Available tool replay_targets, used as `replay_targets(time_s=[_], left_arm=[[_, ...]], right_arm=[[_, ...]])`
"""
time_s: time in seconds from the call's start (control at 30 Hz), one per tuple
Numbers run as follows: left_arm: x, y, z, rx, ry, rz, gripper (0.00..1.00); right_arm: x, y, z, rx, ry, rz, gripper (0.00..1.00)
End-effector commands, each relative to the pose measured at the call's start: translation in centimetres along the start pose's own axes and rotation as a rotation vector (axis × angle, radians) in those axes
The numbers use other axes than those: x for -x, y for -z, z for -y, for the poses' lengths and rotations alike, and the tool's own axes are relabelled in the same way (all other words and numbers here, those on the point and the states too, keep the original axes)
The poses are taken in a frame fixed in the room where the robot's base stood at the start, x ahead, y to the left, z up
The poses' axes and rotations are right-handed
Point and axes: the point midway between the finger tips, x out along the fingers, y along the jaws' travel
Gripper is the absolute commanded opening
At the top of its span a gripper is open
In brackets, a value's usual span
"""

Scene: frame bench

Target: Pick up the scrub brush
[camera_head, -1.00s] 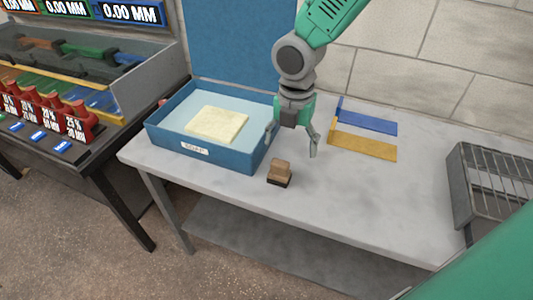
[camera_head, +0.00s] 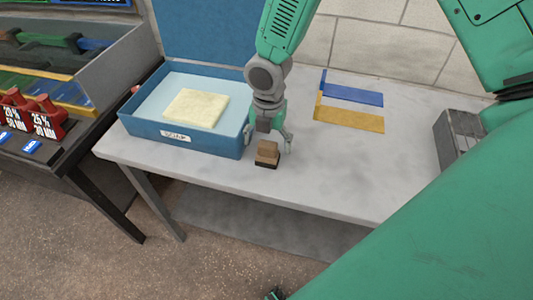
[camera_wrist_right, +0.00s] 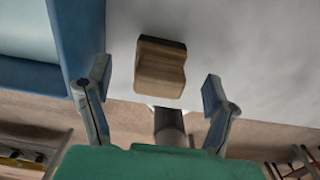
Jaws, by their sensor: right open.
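The scrub brush (camera_head: 267,153) is a small wooden block with a dark underside, standing on the grey bench just right of the blue soap tray. My right gripper (camera_head: 268,141) is above and just behind it, open and empty, with its fingers on either side. In the right wrist view the brush (camera_wrist_right: 160,68) shows between the two spread fingertips (camera_wrist_right: 157,77), with a gap to each.
The blue soap tray (camera_head: 186,136) holds a pale yellow sponge (camera_head: 196,107) close left of the brush. A grey rack (camera_head: 458,130) stands far right. The bench's front right is clear.

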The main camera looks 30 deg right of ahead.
Motion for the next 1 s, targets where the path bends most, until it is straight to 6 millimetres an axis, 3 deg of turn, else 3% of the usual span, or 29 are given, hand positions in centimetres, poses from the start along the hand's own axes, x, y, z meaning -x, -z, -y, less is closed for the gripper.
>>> replay_targets(time_s=[0.2,0.5,0.67,1.0], left_arm=[[-0.1,0.0,0.0,0.000,0.000,0.000,0.31],[-0.1,0.0,0.0,0.000,0.000,0.000,0.31],[-0.1,0.0,0.0,0.000,0.000,0.000,0.31],[-0.1,0.0,0.0,0.000,0.000,0.000,0.31]], right_arm=[[-3.2,-0.1,0.0,-0.001,0.004,-0.001,0.76],[-3.6,-0.1,0.0,0.000,0.001,0.000,0.76],[-3.6,-0.1,-0.1,0.000,0.001,0.000,0.20],[-3.3,-0.1,-0.1,-0.001,-0.001,0.000,0.19]])
